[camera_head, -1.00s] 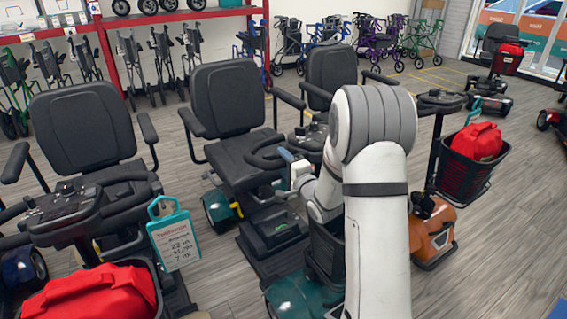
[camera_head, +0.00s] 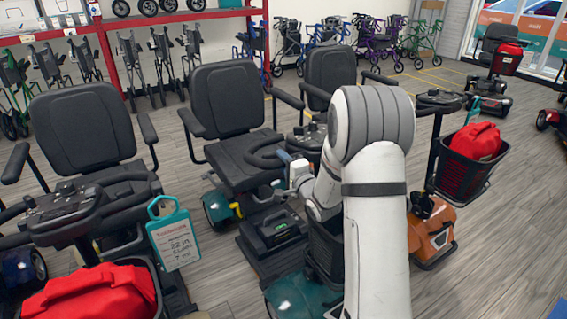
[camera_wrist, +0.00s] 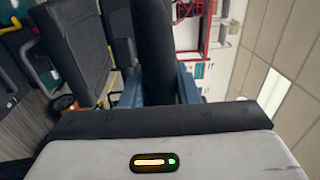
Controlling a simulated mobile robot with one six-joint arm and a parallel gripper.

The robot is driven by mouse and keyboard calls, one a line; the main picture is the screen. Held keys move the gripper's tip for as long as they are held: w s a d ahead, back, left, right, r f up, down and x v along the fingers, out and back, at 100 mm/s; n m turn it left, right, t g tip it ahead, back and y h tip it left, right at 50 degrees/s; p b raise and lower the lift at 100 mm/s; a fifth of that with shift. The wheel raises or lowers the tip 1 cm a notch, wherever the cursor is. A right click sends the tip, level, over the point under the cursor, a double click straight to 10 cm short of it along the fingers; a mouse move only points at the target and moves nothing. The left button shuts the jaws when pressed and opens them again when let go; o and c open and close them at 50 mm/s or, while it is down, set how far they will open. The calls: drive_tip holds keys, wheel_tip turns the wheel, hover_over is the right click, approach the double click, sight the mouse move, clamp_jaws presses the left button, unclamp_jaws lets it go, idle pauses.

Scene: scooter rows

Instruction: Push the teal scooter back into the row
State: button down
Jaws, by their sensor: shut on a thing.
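The teal scooter (camera_head: 292,299) stands in the middle of the view, with a black seat, a dark deck and teal panels at its front and rear. My gripper (camera_head: 288,162) is at its tiller, on the dark loop handle (camera_head: 264,157). In the wrist view my gripper's blue fingers (camera_wrist: 158,88) close on a dark bar (camera_wrist: 155,45), part of that handle. My white arm hides much of the scooter's front and its basket.
A scooter with a red bag (camera_head: 95,293) and a teal price tag (camera_head: 174,238) stands close on the left. An orange scooter (camera_head: 432,235) with a basket stands on the right. Walkers and red shelving (camera_head: 185,15) line the back. Grey floor (camera_head: 500,220) is open at right.

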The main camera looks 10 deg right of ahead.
drive_tip(key=shift+w+a+r, duration=0.1)
drive_tip(key=shift+w+a, duration=0.2)
drive_tip(key=shift+w, duration=0.35)
drive_tip(key=shift+w+a+f, duration=0.15)
drive_tip(key=shift+w+f, duration=0.15)
drive_tip(key=shift+w, duration=0.3)
drive_tip(key=c, duration=1.3)
unclamp_jaws()
drive_tip(key=shift+s+r, duration=0.2)
drive_tip(key=shift+s, duration=0.15)
drive_tip(key=shift+c, duration=0.2)
drive_tip(key=shift+o, duration=1)
drive_tip(key=shift+w, duration=0.1)
drive_tip(key=v, duration=0.8)
